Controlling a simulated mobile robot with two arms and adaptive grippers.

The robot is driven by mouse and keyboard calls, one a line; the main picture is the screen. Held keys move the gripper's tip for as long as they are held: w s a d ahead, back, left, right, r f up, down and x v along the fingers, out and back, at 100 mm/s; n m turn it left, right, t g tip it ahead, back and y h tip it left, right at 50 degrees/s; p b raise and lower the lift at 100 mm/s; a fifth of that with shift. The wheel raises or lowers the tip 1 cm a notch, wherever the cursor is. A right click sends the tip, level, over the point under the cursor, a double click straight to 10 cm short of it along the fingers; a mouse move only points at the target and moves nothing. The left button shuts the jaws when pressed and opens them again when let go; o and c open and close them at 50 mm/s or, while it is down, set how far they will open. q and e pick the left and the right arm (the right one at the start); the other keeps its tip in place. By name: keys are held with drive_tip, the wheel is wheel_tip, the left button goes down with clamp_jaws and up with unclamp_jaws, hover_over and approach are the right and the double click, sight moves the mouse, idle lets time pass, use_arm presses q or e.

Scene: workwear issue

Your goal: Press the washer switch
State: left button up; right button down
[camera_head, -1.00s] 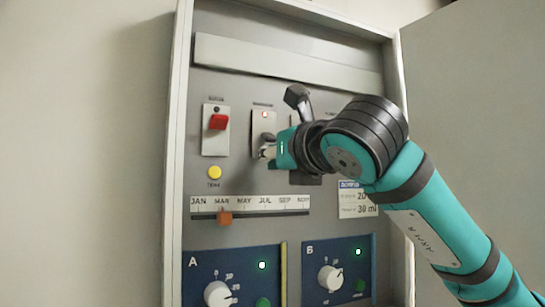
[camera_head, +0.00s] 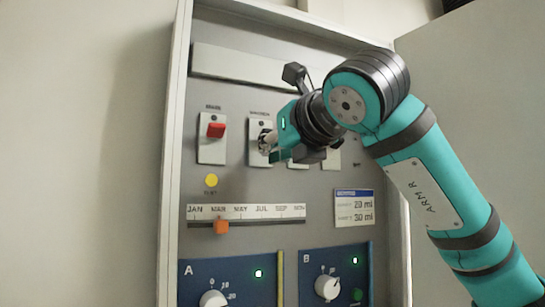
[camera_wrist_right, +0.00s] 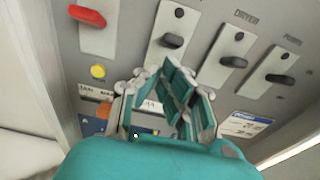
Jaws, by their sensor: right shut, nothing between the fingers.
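The washer switch (camera_wrist_right: 172,41) is a dark lever on a pale plate, second from left in the row; its lamp (camera_wrist_right: 179,13) is dark. In the head view its plate (camera_head: 255,128) is partly hidden behind my right gripper (camera_head: 266,145). The right gripper is shut and empty, its fingertips in front of the lower part of that plate. In the wrist view the fingers appear below the lever; I cannot tell whether they touch it. My left gripper is not in view.
A red mains switch (camera_head: 216,130) is to the left, above a yellow button (camera_head: 211,180). The dryer switch (camera_wrist_right: 233,62) and pumps switch (camera_wrist_right: 280,79) are to the right. Below are a slider (camera_head: 221,227) and dial panels A (camera_head: 200,272) and B (camera_head: 310,262).

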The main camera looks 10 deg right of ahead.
drive_tip(key=v, duration=1.2)
idle(0.4)
